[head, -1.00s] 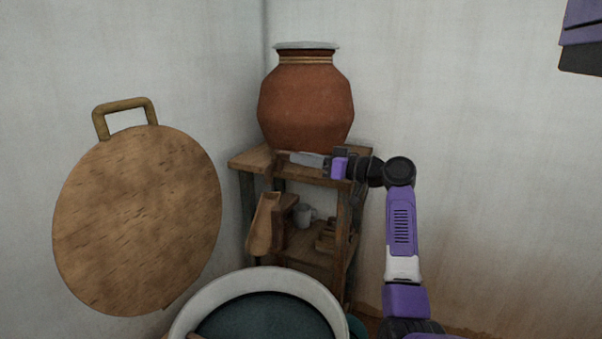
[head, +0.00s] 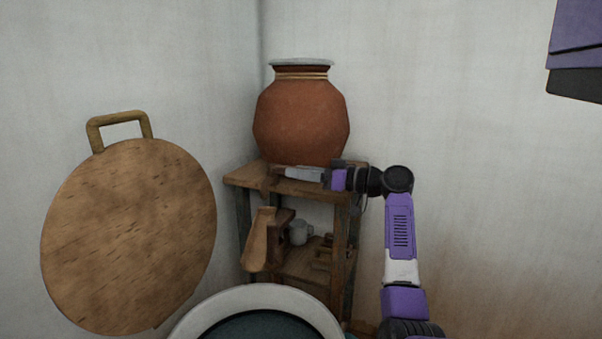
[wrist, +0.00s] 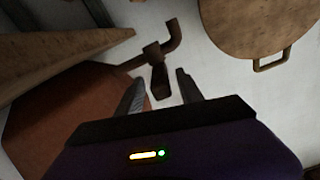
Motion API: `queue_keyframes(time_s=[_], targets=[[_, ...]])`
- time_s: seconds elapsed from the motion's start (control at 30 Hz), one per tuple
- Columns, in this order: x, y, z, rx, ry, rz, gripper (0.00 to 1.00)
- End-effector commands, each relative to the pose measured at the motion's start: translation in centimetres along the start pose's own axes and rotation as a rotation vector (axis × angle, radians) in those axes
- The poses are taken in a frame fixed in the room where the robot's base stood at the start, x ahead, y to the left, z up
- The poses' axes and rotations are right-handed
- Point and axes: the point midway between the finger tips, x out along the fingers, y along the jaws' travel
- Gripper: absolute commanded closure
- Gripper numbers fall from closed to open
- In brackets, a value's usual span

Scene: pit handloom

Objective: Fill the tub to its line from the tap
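The tub stands at the bottom of the head view, its pale rim (head: 255,291) cut by the frame edge. It holds dark teal water (head: 262,328); no fill line can be made out. The brown tap (wrist: 152,54) comes off the terracotta pot (head: 302,122) and shows clearly in the wrist view with a bent spout and a short lever (wrist: 159,82). My gripper (head: 290,173) is at the pot's foot; in the wrist view its two fingers (wrist: 160,77) are apart, one either side of the lever, with gaps visible. I cannot see whether water flows.
The pot stands on a wooden shelf stand (head: 245,181). A grey mug (head: 300,232) and wooden pieces, including a scoop-like one (head: 258,240), sit on its lower shelf. A round wooden lid with a handle (head: 130,235) is at the left wall. The right wall side is bare.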

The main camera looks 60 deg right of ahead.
Motion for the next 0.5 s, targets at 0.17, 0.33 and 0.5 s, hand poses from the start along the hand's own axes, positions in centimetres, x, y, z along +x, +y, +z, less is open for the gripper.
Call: queue_keyframes(time_s=[0.17, 0.33, 0.5], targets=[[0.0, 0.0, 0.0, 0.000, 0.001, 0.000, 0.56], [-1.2, 0.0, -0.1, -0.001, 0.001, 0.002, 0.56], [-4.0, 0.1, -0.1, 0.000, 0.002, 0.003, 0.56]])
